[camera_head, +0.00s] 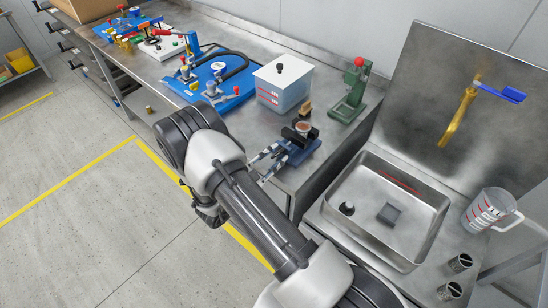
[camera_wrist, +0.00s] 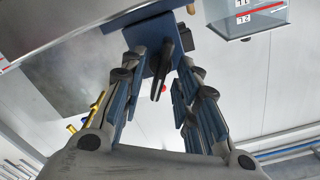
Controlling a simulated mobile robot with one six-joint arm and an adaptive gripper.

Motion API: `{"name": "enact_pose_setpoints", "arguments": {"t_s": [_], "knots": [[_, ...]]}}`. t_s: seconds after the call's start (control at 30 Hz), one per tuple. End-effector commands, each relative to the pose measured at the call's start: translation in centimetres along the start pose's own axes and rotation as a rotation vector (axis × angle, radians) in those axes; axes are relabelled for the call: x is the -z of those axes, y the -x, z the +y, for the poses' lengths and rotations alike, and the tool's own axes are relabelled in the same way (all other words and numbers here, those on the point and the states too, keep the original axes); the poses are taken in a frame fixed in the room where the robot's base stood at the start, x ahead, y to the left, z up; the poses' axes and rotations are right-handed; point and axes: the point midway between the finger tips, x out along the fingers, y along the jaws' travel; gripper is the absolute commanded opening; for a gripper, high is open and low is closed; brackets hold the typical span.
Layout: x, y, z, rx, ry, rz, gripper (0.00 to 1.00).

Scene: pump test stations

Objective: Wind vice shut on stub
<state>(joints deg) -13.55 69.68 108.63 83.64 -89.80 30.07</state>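The blue vice (camera_head: 300,155) stands at the front right corner of the steel bench, with dark jaws on top. A round stub (camera_head: 303,128) with a pinkish-brown top sits at the jaws; whether they touch it cannot be told. In the wrist view the vice's blue body (camera_wrist: 150,28) is ahead, with its dark handle (camera_wrist: 160,72) pointing towards me. My gripper (camera_wrist: 161,62) is open, its fingers on either side of the handle with gaps showing. In the head view my gripper (camera_head: 263,165) is at the vice's front. The stub is not seen in the wrist view.
A white-lidded clear tank (camera_head: 283,88) and a green press-like stand (camera_head: 348,95) stand behind the vice. A blue tray (camera_head: 210,85) with hoses is to the left. A steel sink (camera_head: 385,205) and a measuring jug (camera_head: 488,212) are at the right.

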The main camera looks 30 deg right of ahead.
Motion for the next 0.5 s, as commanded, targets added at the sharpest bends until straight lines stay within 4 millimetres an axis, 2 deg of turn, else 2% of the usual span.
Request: {"name": "enact_pose_setpoints", "arguments": {"t_s": [0.3, 0.5], "knots": [[0.01, -0.28, -0.04, 0.001, 0.0, -0.001, 0.29], [0.01, -0.26, -0.03, 0.001, 0.0, 0.0, 0.16]]}}
